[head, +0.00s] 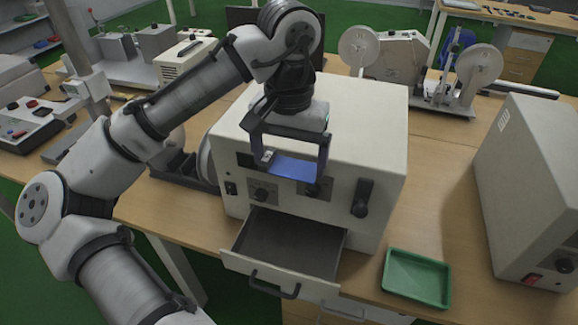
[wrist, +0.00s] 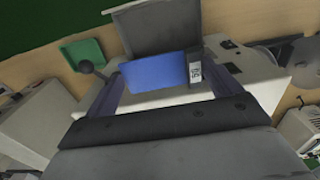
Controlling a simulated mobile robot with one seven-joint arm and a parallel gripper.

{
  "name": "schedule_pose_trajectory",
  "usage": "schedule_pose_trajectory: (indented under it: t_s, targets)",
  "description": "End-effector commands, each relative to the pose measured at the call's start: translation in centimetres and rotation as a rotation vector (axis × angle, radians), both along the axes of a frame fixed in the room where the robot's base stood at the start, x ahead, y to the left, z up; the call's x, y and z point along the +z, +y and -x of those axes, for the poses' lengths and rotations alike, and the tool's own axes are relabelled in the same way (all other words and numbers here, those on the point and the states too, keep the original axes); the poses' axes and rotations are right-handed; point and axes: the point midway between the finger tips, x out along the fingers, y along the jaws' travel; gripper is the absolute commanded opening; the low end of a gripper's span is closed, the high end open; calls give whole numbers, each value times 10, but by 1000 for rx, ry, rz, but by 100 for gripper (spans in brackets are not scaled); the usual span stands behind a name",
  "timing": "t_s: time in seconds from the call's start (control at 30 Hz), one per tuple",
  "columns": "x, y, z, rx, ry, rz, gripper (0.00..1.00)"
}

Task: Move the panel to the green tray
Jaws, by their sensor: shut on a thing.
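The blue panel (head: 297,169) is a flat rectangle held between the two fingers of my gripper (head: 291,164). The panel is raised in front of the white box-shaped machine, above its open drawer. In the wrist view the panel (wrist: 153,76) spans the space between the fingers, with a small numbered label piece (wrist: 195,73) at its right end. The green tray (head: 417,278) lies on the table at the front right of the machine, apart from the panel, and looks empty. It also shows in the wrist view at upper left (wrist: 82,53).
The machine (head: 340,100) has an open, empty-looking drawer (head: 290,245) and a black lever (head: 362,198) on its front. Another white device (head: 535,190) stands right of the tray. A reel device (head: 420,65) stands behind. Bare wooden table (head: 432,190) lies between the machine and the right device.

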Motion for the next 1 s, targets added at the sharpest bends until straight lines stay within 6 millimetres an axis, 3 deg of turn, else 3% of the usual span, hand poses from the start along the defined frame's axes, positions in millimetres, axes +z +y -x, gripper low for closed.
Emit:
schedule_pose_trajectory:
  t_s: [0.37,1.0]
  targets:
    - [0,0,0,0,0,1,68]
    - [-39,0,0,0,1,1,68]
